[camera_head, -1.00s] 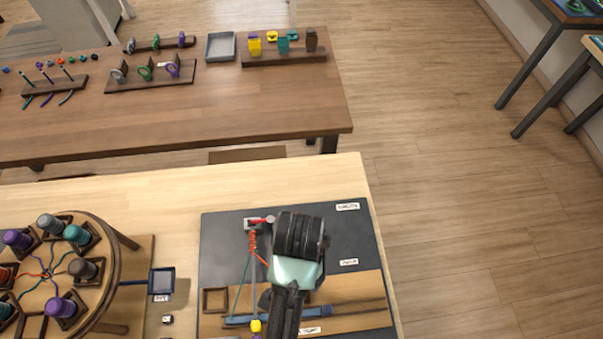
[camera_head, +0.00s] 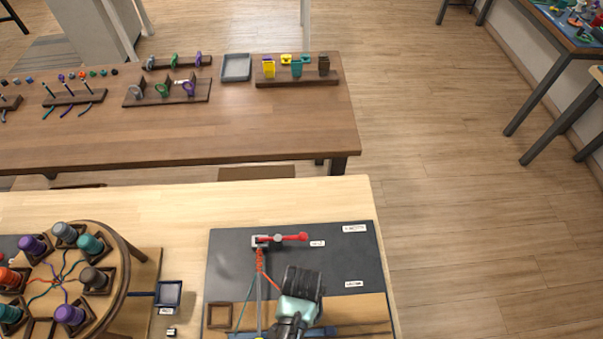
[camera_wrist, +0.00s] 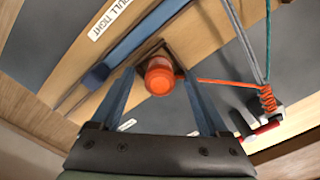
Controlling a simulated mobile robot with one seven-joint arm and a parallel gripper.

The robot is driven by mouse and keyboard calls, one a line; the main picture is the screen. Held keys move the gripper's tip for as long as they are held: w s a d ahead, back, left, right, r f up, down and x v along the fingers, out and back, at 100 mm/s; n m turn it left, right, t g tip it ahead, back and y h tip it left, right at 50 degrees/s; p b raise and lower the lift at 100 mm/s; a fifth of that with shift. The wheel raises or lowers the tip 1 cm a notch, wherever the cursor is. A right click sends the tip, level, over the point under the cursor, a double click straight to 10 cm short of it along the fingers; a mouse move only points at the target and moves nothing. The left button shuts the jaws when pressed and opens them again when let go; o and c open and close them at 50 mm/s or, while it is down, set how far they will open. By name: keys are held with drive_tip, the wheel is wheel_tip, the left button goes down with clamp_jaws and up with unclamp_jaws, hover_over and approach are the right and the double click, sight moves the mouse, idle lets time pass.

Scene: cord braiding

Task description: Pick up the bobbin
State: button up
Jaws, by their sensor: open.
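An orange bobbin (camera_wrist: 160,77) stands in a dark square holder in the wrist view, seen end-on. An orange cord (camera_wrist: 222,82) runs from it to the right, towards a coiled orange binding (camera_wrist: 267,100). My gripper (camera_wrist: 158,80) is open, with one blue finger on each side of the bobbin. I cannot tell whether the fingers touch it. In the head view my gripper (camera_head: 302,288) is over the dark mat (camera_head: 220,265) and hides this bobbin.
A clamp with a red handle (camera_head: 290,237) holds the cords at the mat's back. The tabletop behind the mat (camera_head: 200,203) is clear.

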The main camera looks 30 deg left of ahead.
drive_tip(key=shift+f, duration=0.35)
clamp_jaws()
drive_tip(key=shift+r, duration=0.1)
wheel_tip(320, 180, up, 10)
drive_tip(key=shift+f, duration=0.1)
idle(0.8)
